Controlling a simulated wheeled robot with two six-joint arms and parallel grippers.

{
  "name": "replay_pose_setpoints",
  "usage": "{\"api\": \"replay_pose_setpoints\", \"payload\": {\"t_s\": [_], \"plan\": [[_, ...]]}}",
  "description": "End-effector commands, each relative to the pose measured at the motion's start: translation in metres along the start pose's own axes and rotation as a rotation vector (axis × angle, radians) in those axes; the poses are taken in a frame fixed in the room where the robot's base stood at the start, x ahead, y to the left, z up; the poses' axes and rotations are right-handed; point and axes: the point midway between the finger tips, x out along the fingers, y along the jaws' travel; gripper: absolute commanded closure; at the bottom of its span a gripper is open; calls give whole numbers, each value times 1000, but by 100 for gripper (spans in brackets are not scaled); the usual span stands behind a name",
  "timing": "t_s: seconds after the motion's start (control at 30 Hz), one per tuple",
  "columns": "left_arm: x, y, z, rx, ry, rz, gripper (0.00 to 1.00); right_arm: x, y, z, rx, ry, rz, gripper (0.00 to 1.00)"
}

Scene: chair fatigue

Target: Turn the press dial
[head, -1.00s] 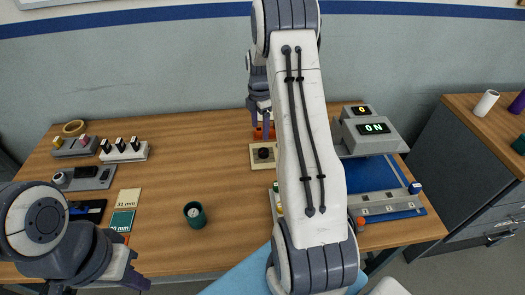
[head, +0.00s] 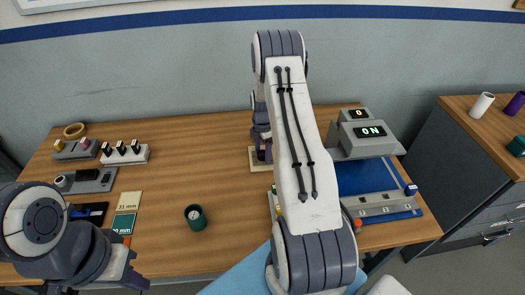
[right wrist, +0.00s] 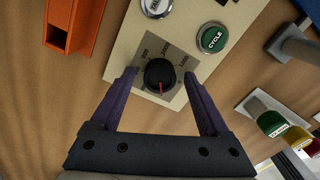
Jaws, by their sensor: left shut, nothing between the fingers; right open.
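The press dial (right wrist: 159,76) is a round black knob with a red pointer line, on a beige control panel (right wrist: 185,45). In the right wrist view the pointer points toward the bottom, and a grey scale plate with printed numbers lies around the knob. My right gripper (right wrist: 160,74) is open, with one purple finger on each side of the knob; contact cannot be told. In the head view my right gripper (head: 263,157) is over the panel (head: 258,168) and hides the dial. My left gripper (head: 138,283) is shut and empty at the lower left.
A green CYCLE button (right wrist: 213,38) and a white button (right wrist: 156,6) sit on the panel near the dial. An orange holder (right wrist: 72,25) stands beside it. The press display (head: 372,131) reads "ON". A green cup (head: 195,216) stands mid-table.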

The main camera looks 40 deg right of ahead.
Motion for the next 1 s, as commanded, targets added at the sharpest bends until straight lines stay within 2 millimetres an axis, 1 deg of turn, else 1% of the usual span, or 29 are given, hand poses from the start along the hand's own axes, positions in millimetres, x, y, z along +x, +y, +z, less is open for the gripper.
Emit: {"api": "replay_pose_setpoints", "payload": {"t_s": [0.07, 0.1, 0.17, 0.2, 0.27, 0.3, 0.47, 0.67, 0.87, 1.0], "plan": [[0, 0, 0, 0, 0, 0, 100, 0, 0, 0, 0, 0, 0, 21], [0, 0, 0, 0, 0, 0, 100, 0, 0, 0, 0, 0, 0, 25], [0, 0, 0, 0, 0, 0, 100, 0, 0, 0, 0, 0, 0, 48], [0, 0, 0, 0, 0, 0, 100, 0, 0, 0, 0, 0, 0, 63], [0, 0, 0, 0, 0, 0, 100, 0, 0, 0, 0, 0, 0, 86], [0, 0, 0, 0, 0, 0, 100, 0, 0, 0, 0, 0, 0, 100], [0, 0, 0, 0, 0, 0, 100, 0, 0, 0, 4, 0, 1, 100], [2, 0, 0, 0, 0, 0, 100, 0, 0, 0, 51, 0, 1, 100], [6, 0, 0, 0, 0, 0, 100, 0, 1, 0, 169, 0, 2, 100], [9, -1, 0, 0, 0, 0, 100, 0, 1, 0, 290, 0, 3, 100]]}}
